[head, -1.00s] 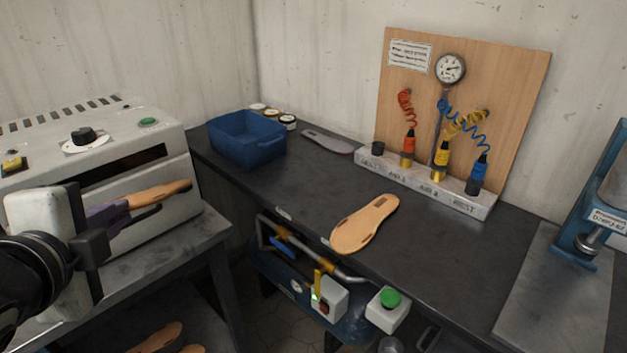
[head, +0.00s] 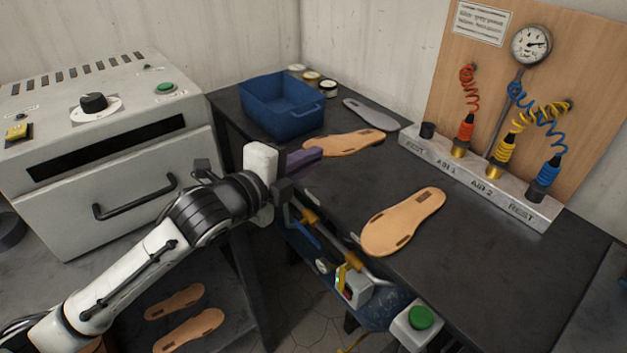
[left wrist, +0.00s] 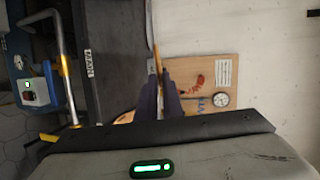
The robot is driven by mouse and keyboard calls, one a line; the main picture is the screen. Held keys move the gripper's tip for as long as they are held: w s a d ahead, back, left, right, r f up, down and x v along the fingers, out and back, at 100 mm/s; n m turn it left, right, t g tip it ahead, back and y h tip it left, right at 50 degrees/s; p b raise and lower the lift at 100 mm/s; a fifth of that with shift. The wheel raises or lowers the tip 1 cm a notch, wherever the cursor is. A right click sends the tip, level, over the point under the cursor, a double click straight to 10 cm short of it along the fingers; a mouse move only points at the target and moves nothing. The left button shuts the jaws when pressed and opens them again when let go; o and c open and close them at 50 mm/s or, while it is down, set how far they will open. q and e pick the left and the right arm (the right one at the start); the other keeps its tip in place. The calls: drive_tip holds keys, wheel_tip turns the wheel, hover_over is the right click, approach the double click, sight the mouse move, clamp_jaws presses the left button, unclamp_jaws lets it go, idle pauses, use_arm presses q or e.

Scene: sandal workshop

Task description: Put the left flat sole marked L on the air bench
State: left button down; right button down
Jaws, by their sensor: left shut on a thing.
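My left gripper (head: 303,161) has purple fingers and is shut on a tan flat sole (head: 345,142). The sole extends from the fingers over the far left part of the dark air bench (head: 475,270). I cannot tell whether it touches the top. In the left wrist view the held sole (left wrist: 157,62) shows edge-on between the fingers (left wrist: 160,100). I cannot read an L mark on it. Another tan sole (head: 403,222) lies flat on the bench near its front edge. My right gripper is not in view.
A blue bin (head: 283,105), small jars (head: 312,79) and a grey sole (head: 370,113) are at the back left of the bench. The air tool rack (head: 480,180) runs along the back. A white oven (head: 110,150) stands left. More tan soles (head: 188,331) lie low down.

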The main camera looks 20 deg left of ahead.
use_arm(q)
wheel_tip(320, 180, down, 13)
drive_tip(key=m+h+b, duration=0.1)
drive_tip(key=h+b, duration=0.1)
drive_tip(key=b, duration=0.3)
drive_tip(key=shift+w+r, duration=0.15)
drive_tip(key=shift+w, duration=0.2)
idle(0.9)
drive_tip(key=shift+f, duration=0.55)
idle(0.6)
drive_tip(key=c, duration=1.8)
unclamp_jaws()
drive_tip(key=shift+s, duration=0.1)
